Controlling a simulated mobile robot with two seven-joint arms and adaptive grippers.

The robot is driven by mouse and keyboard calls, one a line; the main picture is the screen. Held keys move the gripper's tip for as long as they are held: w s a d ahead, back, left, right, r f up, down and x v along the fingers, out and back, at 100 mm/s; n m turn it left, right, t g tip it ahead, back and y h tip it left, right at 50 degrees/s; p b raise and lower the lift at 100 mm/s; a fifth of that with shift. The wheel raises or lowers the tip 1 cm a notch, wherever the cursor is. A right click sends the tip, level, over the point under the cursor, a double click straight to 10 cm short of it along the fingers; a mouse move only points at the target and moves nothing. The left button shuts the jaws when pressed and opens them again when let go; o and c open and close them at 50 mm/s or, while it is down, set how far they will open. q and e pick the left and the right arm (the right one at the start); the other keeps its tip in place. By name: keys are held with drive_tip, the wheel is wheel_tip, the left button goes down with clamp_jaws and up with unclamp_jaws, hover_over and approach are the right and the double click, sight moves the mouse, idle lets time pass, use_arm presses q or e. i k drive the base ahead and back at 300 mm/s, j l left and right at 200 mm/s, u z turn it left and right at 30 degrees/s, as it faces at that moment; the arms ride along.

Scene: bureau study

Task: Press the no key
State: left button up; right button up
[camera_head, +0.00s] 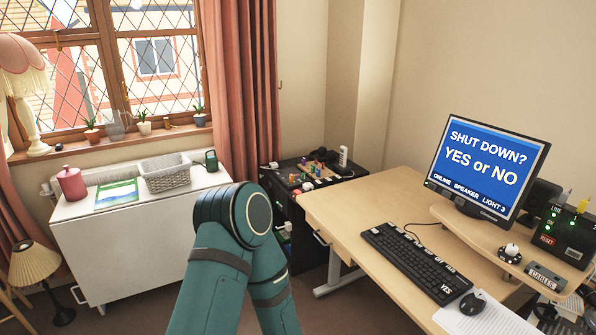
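A black keyboard (410,258) lies on the wooden desk, in front of the monitor. A white YES label (446,289) shows at its near right end. I cannot make out a key marked NO; the other key labels are too small to read. The monitor (488,166) shows a blue screen with the words "SHUT DOWN? YES or NO". A bent teal arm of mine rises in the lower middle, left of the desk and apart from the keyboard. Neither gripper is in view.
The wooden desk (352,208) has bare surface left of the keyboard. A mouse (473,302) lies on papers at the near right. A raised shelf (470,226) carries the monitor and a black control box (566,236). A white cabinet (130,232) stands under the window.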

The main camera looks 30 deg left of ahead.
sight(374, 231)
drive_tip(key=i+j+u, duration=0.1)
drive_tip(key=i+j, duration=0.4)
drive_tip(key=j, duration=0.25)
drive_tip(key=i+j+u, duration=0.15)
drive_tip(key=i+j, duration=0.4)
drive_tip(key=j, duration=0.2)
drive_tip(key=i+j+u, duration=0.1)
drive_tip(key=i+j, duration=0.45)
drive_tip(key=j, duration=0.15)
